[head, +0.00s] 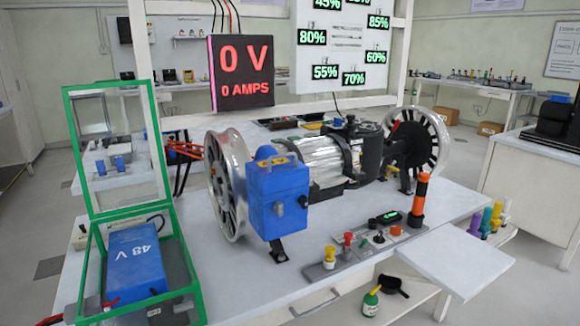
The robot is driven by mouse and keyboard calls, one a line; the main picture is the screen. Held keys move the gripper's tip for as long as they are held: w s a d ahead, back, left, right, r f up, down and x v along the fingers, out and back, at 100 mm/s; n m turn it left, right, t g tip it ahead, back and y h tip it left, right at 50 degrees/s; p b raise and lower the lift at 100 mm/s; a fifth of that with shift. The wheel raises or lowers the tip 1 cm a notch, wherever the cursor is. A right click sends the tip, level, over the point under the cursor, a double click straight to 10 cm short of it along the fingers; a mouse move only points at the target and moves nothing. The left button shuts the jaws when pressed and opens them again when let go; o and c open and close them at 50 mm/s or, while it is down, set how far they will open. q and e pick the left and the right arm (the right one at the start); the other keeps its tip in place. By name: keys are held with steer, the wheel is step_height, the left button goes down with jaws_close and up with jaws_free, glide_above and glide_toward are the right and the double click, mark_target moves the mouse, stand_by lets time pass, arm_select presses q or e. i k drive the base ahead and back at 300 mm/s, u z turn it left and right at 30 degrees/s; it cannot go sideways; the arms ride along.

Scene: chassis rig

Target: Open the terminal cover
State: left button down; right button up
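A blue box (277,200) stands at the front of the motor assembly (325,160), with an orange patch on top and dark knobs on its faces. I cannot tell for sure whether it carries the terminal cover, or whether any cover on it is open. A green-framed clear case (187,262) at the lower left has its green-framed lid (72,150) raised upright. A blue 48 V battery (136,276) sits inside this case, with a red piece near its lower left corner. Neither of my grippers is in view.
Large wheels (228,180) flank the motor on the table (330,225). A display (241,72) reads 0 V and 0 AMPS. A control strip (365,248) with coloured knobs and an orange-black post (418,200) lies at front right. The white side shelf (455,262) is clear.

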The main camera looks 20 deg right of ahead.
mark_target(277, 173)
steer(key=k, duration=1.05)
steer(key=z, duration=0.7)
steer(key=i, duration=1.4)
steer(key=u, duration=0.85)
